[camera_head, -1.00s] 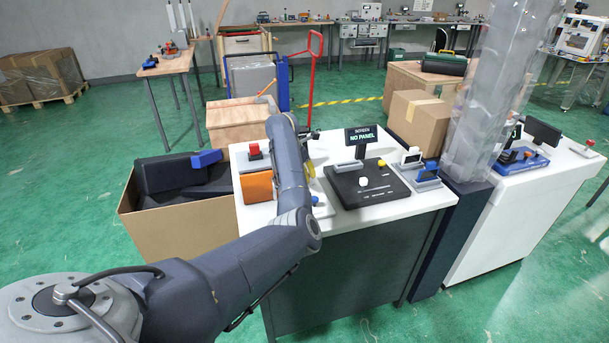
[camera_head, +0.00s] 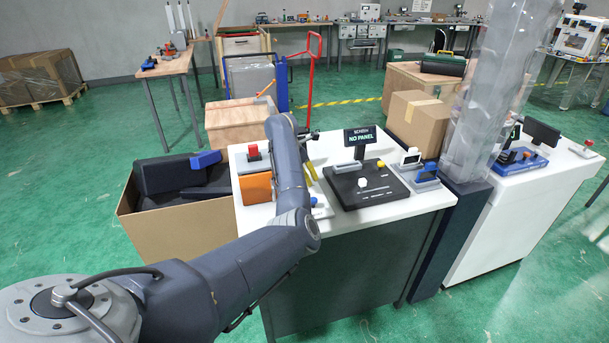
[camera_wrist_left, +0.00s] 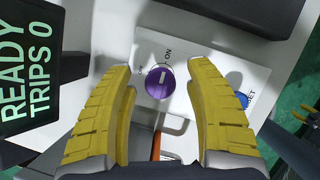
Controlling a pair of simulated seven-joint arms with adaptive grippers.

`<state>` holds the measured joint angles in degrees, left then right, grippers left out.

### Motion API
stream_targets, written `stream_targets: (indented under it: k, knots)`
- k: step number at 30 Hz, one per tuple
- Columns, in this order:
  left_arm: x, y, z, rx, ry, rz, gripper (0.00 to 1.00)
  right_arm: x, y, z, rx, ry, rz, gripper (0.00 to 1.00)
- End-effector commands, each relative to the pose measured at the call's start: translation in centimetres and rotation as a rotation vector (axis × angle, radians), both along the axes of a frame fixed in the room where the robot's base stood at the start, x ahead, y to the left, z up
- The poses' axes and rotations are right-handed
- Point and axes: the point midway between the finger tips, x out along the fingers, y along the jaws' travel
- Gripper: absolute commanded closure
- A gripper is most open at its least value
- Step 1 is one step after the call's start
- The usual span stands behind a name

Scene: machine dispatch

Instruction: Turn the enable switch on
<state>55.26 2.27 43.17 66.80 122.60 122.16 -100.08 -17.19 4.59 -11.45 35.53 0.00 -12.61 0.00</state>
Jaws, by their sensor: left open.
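The enable switch is a purple round knob (camera_wrist_left: 160,82) with a pale pointer line, on a white plate (camera_wrist_left: 205,62). An ON label is printed beside its top; another label at its left is partly hidden. My left gripper (camera_wrist_left: 161,92) is open, with one yellow finger on each side of the knob. Gaps show between fingers and knob in this view; I cannot tell their height above the plate. In the head view the left gripper (camera_head: 311,173) is mostly behind my arm, which hides the knob. My right gripper is not in view.
A blue button (camera_wrist_left: 242,99) marked RESET sits beside the right finger. A screen (camera_wrist_left: 28,72) reads READY TRIPS 0. On the white bench (camera_head: 330,218) are a red button (camera_head: 254,152), an orange block (camera_head: 256,188) and a black panel (camera_head: 368,195). An open box (camera_head: 180,235) stands left.

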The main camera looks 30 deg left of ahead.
Motion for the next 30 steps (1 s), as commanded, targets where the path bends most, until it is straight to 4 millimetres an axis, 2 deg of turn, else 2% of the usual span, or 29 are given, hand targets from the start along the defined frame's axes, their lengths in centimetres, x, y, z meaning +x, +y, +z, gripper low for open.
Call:
stream_targets:
  k: [4, 8, 21, 30]
  knots:
    - [-0.1, 0.1, 0.2, 0.0, 0.001, 0.001, 0.46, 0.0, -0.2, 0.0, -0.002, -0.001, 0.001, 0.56]
    - [-0.5, 0.2, 1.2, 0.001, 0.001, 0.001, 0.46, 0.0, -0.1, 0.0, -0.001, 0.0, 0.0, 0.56]
    - [-3.0, 1.2, 7.6, 0.003, 0.001, 0.002, 0.46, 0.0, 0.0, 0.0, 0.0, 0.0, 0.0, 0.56]
    - [-4.0, 1.5, 10.2, 0.002, 0.002, 0.0, 0.46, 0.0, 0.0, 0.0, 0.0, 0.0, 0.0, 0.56]
